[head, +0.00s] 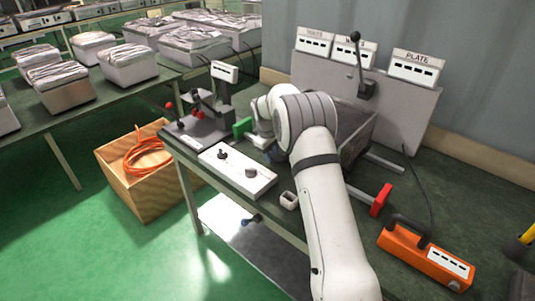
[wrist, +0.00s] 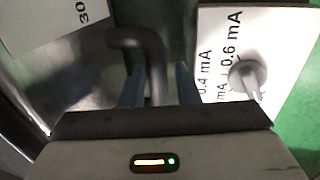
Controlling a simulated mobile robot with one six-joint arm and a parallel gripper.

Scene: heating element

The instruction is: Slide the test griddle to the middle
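A grey metal surface with a dark bent handle (wrist: 153,50), which I take for the test griddle (wrist: 85,85), fills the left of the wrist view. In the head view a grey box-like body (head: 357,132), probably the same griddle, shows behind my arm, partly hidden. My gripper (wrist: 162,85) has its two bluish fingers apart, with the handle's straight part between them, nearer the left finger. I cannot tell whether they touch it.
A white panel (head: 238,170) with knobs lies left of my arm; its mA dial (wrist: 247,75) shows close on the right. A green block (head: 242,127) and a red block (head: 380,199) stand on either side. An orange device (head: 425,255) sits at right.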

